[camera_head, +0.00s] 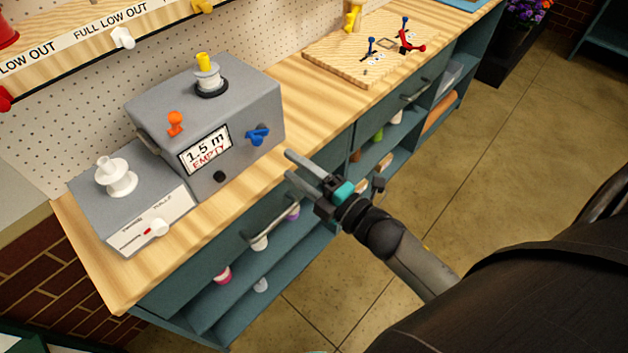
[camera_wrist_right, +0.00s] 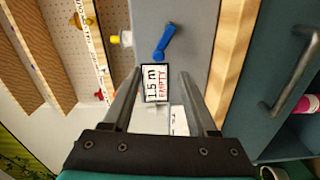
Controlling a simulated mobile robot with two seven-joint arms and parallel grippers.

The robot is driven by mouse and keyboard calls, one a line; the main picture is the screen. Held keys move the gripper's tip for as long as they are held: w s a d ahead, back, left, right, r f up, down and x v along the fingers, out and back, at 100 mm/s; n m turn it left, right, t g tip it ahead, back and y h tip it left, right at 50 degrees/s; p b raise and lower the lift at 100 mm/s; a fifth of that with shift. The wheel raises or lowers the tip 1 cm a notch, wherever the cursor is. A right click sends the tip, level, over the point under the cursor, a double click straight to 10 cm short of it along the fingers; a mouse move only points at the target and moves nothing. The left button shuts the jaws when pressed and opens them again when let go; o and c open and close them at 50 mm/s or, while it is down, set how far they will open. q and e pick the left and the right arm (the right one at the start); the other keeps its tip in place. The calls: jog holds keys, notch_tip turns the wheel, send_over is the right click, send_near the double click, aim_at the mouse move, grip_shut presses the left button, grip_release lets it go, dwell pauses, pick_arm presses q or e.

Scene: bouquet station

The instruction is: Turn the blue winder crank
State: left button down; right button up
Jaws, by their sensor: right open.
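The blue winder crank (camera_head: 258,135) sits on the front face of a grey winder box (camera_head: 240,95), to the right of its label reading "1.5 m EMPTY" (camera_head: 205,150). In the right wrist view the crank (camera_wrist_right: 165,41) shows above the label, beyond my fingertips and apart from them. My right gripper (camera_head: 294,168) is open and empty, in front of the counter's edge, to the right of and below the crank. It also shows in the right wrist view (camera_wrist_right: 160,78), with both fingers pointing toward the box face. My left gripper is not in view.
A smaller grey box (camera_head: 130,200) with a white spool stands left of the winder. A drawer handle (camera_head: 268,222) projects below the counter. A wooden board (camera_head: 345,65) with small tools lies further back.

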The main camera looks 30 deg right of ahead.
jog(key=shift+v, duration=2.3)
jog(key=s+d+f+m+g+h+b, duration=0.1)
jog(key=s+f+m+g+h+b, duration=0.2)
jog(key=f, duration=0.8)
jog(key=s+d+f+m+g+h+b, duration=0.1)
jog(key=s+f+m+g, duration=0.2)
jog(key=f, duration=0.8)
jog(key=s+d+f+m+g+h+b, duration=0.1)
jog(key=s+f+m+h, duration=0.3)
jog(key=f, duration=0.6)
jog(key=s+a+f+m+g+y+b, duration=0.1)
jog(key=s+f+m+g+b, duration=0.3)
jog(key=s+f, duration=1.4)
jog(key=s+a+m+g, duration=0.1)
jog(key=s+m+g, duration=0.3)
jog(key=g, duration=0.1)
jog(key=shift+y, duration=0.4)
jog(key=shift+s+a+f, duration=0.1)
jog(key=shift+a+f, duration=0.05)
jog(key=shift+a, duration=0.05)
